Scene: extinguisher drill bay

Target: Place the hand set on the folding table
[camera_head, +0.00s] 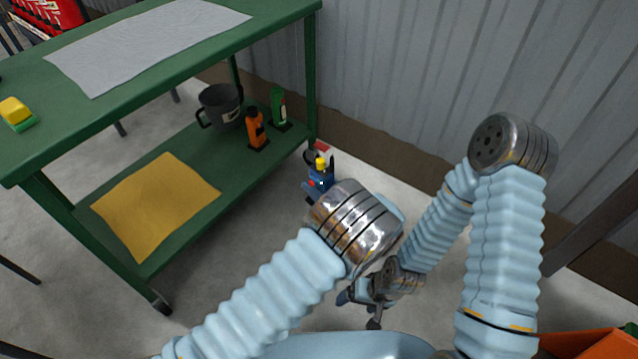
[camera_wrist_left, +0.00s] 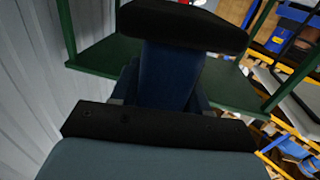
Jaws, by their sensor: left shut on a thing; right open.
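My left gripper (camera_head: 319,181) is beyond the left arm's metal joint, near the front right leg of the green table. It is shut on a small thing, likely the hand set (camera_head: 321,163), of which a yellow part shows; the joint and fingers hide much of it. In the left wrist view, a dark blue body and a wide black piece fill the middle, and I cannot tell where gripper ends and hand set begins. My right gripper (camera_head: 369,294) is open and low over the floor. I cannot tell for certain which surface is the folding table.
The green table (camera_head: 215,35) bears a grey cloth (camera_head: 145,42) and a yellow-green sponge (camera_head: 15,112). Its lower shelf holds a yellow cloth (camera_head: 155,205), dark pot (camera_head: 221,104), orange bottle (camera_head: 255,128) and green tube (camera_head: 278,106). A corrugated wall (camera_head: 420,60) stands behind. An orange bin (camera_head: 590,345) is lower right.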

